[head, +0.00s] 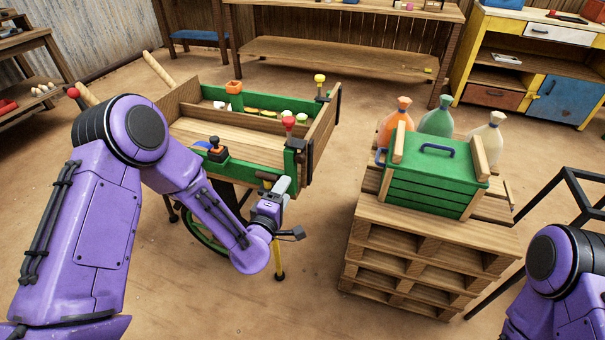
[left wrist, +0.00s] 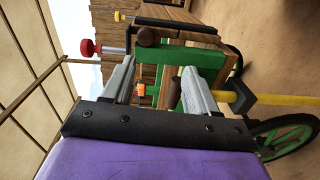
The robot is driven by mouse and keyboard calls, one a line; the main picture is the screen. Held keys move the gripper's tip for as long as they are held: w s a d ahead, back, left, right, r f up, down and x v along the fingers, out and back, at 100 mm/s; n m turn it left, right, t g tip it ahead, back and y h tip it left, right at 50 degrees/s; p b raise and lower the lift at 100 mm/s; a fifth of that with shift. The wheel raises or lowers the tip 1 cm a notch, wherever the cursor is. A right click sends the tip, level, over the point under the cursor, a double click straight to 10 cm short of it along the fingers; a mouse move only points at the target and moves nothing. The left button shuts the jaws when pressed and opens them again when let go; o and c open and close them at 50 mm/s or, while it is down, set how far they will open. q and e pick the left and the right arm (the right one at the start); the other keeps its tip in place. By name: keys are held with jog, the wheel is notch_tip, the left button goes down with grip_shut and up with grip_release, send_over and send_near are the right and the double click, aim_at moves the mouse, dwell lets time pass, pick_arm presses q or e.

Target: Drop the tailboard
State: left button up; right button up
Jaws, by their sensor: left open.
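The cart (head: 225,133) stands left of centre, a wooden bed with green side rails. Its tailboard (head: 322,130) stands upright across the right end. A red-knobbed pin (head: 288,122) is at the near corner and a yellow-knobbed pin (head: 319,80) at the far corner. The red knob (left wrist: 88,47) and yellow knob (left wrist: 118,16) also show in the left wrist view. My left gripper (head: 281,188) is just below the near corner, open. In the left wrist view its fingers (left wrist: 157,70) are apart, with green cart parts beyond; contact is unclear. My right gripper is out of view.
A pallet stack (head: 400,250) with a green crate (head: 430,175) and several tied sacks (head: 437,117) stands to the right. A workbench (head: 340,55) is behind. Bare floor (head: 310,215) lies between cart and pallets.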

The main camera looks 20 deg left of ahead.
aim_at(299, 160)
pick_arm(q)
jog(key=shift+n+t, duration=0.3)
jog(key=shift+t, duration=0.1)
jog(key=w, duration=0.3)
jog(key=w+r, duration=0.1)
jog(key=w, duration=0.7)
jog(key=shift+w+d+r+p, duration=0.25)
jog(key=shift+d+r+p, duration=0.05)
jog(key=shift+r+p, duration=0.05)
grip_shut()
